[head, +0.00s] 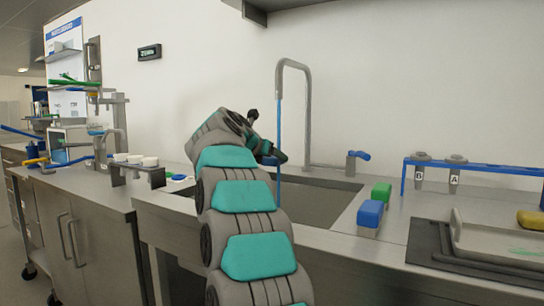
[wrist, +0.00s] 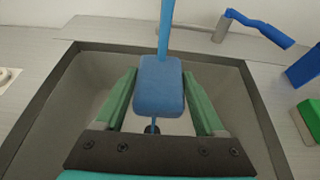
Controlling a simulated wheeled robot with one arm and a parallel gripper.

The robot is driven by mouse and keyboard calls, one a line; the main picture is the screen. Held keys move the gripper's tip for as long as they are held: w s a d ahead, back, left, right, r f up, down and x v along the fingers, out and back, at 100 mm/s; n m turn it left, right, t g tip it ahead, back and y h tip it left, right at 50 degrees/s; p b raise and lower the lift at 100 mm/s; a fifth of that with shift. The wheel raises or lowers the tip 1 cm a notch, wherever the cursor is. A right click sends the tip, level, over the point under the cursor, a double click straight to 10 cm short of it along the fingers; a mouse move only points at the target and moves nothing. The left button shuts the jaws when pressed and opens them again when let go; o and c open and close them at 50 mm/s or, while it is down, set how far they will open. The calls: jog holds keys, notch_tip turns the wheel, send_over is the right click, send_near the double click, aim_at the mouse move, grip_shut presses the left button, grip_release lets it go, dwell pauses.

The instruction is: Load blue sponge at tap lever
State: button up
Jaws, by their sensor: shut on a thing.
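A blue sponge (wrist: 159,88) is between the green fingers of my gripper (wrist: 161,74) over the sink, in the wrist view. My gripper is shut on it. A blue water stream (wrist: 167,28) comes down onto the sponge, and a thin blue line shows below it. In the head view the stream (head: 279,125) falls from the tall tap (head: 309,110); my arm hides most of the gripper and the sponge. The blue tap lever (head: 357,155) stands right of the tap; it also shows at the upper right in the wrist view (wrist: 262,29).
The sink (head: 325,203) lies under my gripper. On the counter to its right are a blue block (head: 370,213), a green block (head: 381,192), a blue rack (head: 470,165) with containers marked B and A, and a tray (head: 490,240). Small cups (head: 135,159) stand at the left.

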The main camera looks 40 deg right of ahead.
dwell(0.4)
jog(key=shift+s+a+f+b, duration=0.15)
jog(key=shift+s+a+b, duration=0.65)
jog(key=shift+b, duration=0.1)
jog(key=shift+s+a+b, duration=0.85)
jog(key=shift+s+a, duration=0.05)
jog(key=shift+s, duration=0.2)
jog(key=shift+s+a+b, duration=0.85)
jog(key=shift+s+a, duration=0.05)
jog(key=shift+s, duration=0.15)
jog(key=shift+a, duration=0.1)
jog(key=s+a+r, duration=0.3)
jog(key=s+r, duration=0.1)
jog(key=shift+a+r, duration=0.15)
jog(key=shift+a, duration=0.1)
dwell(0.4)
